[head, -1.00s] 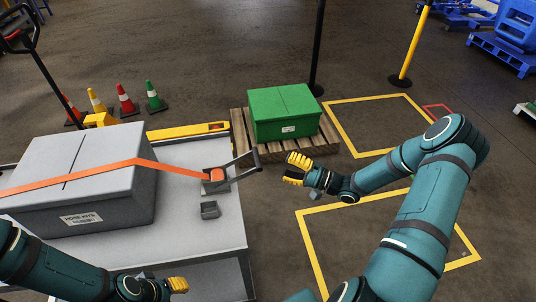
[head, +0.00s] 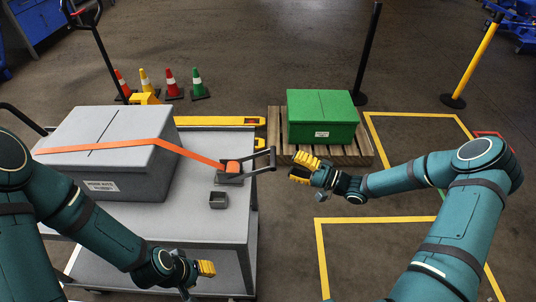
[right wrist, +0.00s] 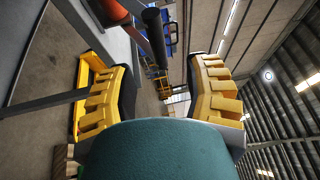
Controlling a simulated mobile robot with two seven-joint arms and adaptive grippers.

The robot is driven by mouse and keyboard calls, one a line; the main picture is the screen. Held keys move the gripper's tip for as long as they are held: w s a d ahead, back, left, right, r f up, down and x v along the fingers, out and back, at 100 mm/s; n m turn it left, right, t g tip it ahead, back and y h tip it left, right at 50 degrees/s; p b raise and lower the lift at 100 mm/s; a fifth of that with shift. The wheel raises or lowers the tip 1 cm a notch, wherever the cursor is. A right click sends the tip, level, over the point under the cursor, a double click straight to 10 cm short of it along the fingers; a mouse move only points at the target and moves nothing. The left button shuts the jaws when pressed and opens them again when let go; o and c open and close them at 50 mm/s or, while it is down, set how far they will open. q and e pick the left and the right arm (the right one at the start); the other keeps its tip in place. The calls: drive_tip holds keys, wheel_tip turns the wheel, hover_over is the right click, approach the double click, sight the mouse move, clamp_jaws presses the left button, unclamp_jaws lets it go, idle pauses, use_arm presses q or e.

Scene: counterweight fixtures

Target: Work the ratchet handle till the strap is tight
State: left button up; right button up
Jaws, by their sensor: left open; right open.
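The ratchet handle (head: 262,156) is a dark frame sticking out to the right and up from the ratchet at the table's right side. The orange strap (head: 150,143) runs from the grey box (head: 95,165) down to an orange roll (head: 233,167) in the ratchet. My right gripper (head: 305,168) has yellow fingers, is open and empty, and stands just right of the handle, apart from it. In the right wrist view the handle's dark grip (right wrist: 155,32) lies ahead, between and beyond the finger pads. My left gripper (head: 203,269) is low over the table's front, away from the strap; its fingers are partly hidden.
A small grey open holder (head: 218,200) sits on the table (head: 190,222) below the ratchet. A green box (head: 322,112) on a wooden pallet (head: 375,153) stands behind my right gripper. Several cones (head: 171,84) stand behind the table. The floor on the right is taped.

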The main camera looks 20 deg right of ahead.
drive_tip(key=x, duration=0.9)
drive_tip(key=shift+w+a, duration=0.2)
clamp_jaws()
